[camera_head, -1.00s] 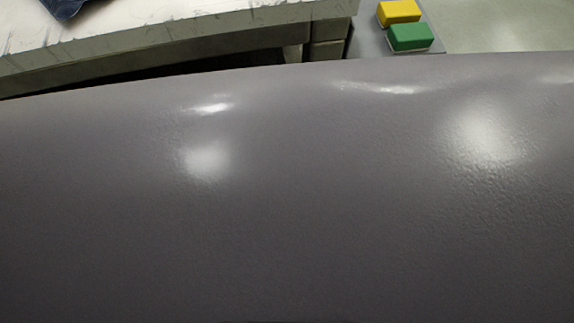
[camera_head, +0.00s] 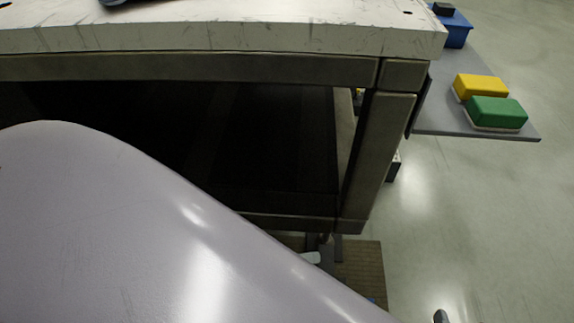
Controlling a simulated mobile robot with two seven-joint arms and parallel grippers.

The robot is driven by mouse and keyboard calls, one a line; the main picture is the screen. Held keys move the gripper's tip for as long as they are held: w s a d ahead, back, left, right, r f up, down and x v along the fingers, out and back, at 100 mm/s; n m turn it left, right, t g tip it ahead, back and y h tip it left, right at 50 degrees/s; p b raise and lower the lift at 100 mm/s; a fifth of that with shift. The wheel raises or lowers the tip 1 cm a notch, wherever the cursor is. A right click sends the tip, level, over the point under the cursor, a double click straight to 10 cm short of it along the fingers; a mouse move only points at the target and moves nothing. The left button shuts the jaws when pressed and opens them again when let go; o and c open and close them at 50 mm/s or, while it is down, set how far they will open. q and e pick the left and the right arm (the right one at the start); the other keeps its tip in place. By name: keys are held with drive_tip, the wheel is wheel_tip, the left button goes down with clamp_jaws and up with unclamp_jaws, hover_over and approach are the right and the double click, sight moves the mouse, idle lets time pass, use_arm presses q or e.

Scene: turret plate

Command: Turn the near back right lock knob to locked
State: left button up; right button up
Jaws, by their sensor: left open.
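The near back right lock knob and the turret plate do not show in the head view. Neither of my grippers can be made out. A large smooth grey-lilac surface, which looks like part of my own body, fills the lower left and hides what is behind it.
A worn white-topped table (camera_head: 230,38) on a metal frame crosses the top; a dark object (camera_head: 113,2) is cut off at its upper edge. A grey side shelf (camera_head: 440,112) holds a yellow block (camera_head: 480,86), a green block (camera_head: 497,112) and a blue box (camera_head: 456,30). Floor at right is mostly clear.

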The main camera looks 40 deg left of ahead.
use_arm(q)
drive_tip(key=s+a+f+m+g+h+b, duration=0.1)
drive_tip(key=a+f+m+g+b, duration=0.2)
drive_tip(key=a+f+m+b, duration=0.5)
drive_tip(key=s+a+f+m+g+b, duration=0.1)
drive_tip(key=f+m+g+b, duration=0.3)
drive_tip(key=f+m, duration=0.9)
drive_tip(key=d+f+b, duration=0.1)
drive_tip(key=w+d+f+n+b, duration=0.1)
drive_tip(key=f, duration=0.1)
drive_tip(key=w+d+f+n+t+b, duration=0.1)
drive_tip(key=f, duration=0.1)
drive_tip(key=shift+w+f, duration=0.1)
drive_tip(key=shift+w, duration=0.05)
drive_tip(key=shift+w+d+f+b, duration=0.3)
drive_tip(key=shift+d+f+b, duration=0.15)
drive_tip(key=shift+b, duration=0.1)
use_arm(e)
wheel_tip(320, 180, down, 6)
drive_tip(key=a+n+t+y, duration=0.1)
drive_tip(key=t, duration=0.1)
drive_tip(key=shift+s+a+n+y, duration=0.15)
drive_tip(key=shift+a+n+y, duration=0.25)
use_arm(q)
drive_tip(key=c, duration=1)
